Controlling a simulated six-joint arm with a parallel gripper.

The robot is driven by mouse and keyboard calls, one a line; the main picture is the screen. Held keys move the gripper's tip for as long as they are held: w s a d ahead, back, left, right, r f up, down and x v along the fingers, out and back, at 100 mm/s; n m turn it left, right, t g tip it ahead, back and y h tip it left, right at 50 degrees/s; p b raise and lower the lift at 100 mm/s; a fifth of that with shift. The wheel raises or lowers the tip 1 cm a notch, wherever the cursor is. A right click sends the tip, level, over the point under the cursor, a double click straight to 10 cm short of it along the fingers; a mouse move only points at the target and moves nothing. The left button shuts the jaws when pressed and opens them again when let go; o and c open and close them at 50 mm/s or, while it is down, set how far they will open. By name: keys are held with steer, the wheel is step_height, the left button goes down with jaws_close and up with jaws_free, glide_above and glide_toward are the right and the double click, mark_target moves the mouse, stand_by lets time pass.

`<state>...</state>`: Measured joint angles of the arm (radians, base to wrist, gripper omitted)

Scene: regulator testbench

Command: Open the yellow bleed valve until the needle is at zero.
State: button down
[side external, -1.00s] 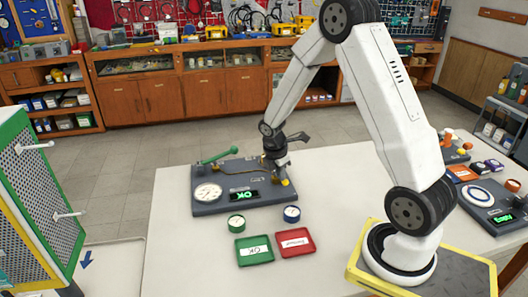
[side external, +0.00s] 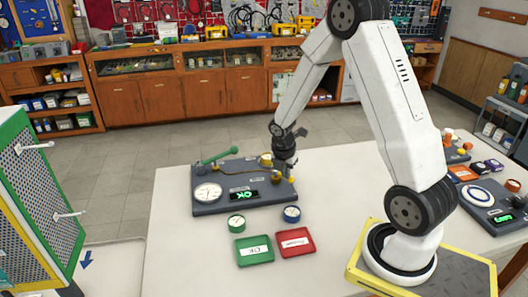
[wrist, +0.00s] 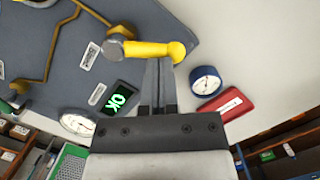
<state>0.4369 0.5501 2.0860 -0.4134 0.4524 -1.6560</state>
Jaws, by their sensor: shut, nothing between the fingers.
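The yellow bleed valve (wrist: 150,49) shows in the wrist view as a yellow lever on a grey pivot, lying across the picture over the dark test panel (wrist: 50,50). My gripper (wrist: 159,63) is shut and empty, its fingertips right at the lever near its rounded right end. I cannot tell whether they touch it. In the side view my gripper (side external: 289,172) is at the panel's right end, where a bit of yellow shows beside the fingers. The white dial gauge (side external: 208,192) is at the panel's front left. Its needle is too small to read. A green display (side external: 244,195) reads OK.
A green-handled lever (side external: 219,156) is at the panel's back left. Two small round gauges, green (side external: 236,223) and blue (side external: 291,213), stand in front. Green (side external: 254,250) and red (side external: 295,242) trays lie nearer. Another panel (side external: 492,202) is at the right.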

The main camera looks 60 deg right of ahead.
steer(key=shift+s+d+n+t, duration=0.15)
steer(key=shift+d+n, duration=0.15)
steer(key=shift+n, duration=0.4)
steer(key=shift+s+d+n+t, duration=0.15)
steer(key=shift+d+n, duration=0.1)
steer(key=shift+n, duration=0.45)
steer(key=shift+w+d+n+t, duration=0.15)
steer(key=shift+d+n, duration=0.2)
steer(key=shift+n, duration=0.45)
steer(key=shift+s+d+n+t, duration=0.15)
steer(key=shift+d+n, duration=0.15)
steer(key=shift+n, duration=0.5)
steer(key=shift+w+d, duration=0.1)
steer(key=shift+d, duration=0.2)
stand_by(1.4)
steer(key=shift+w, duration=0.2)
steer(key=shift+w+a, duration=0.3)
steer(key=shift+w, duration=0.3)
steer(key=shift+a, duration=0.1)
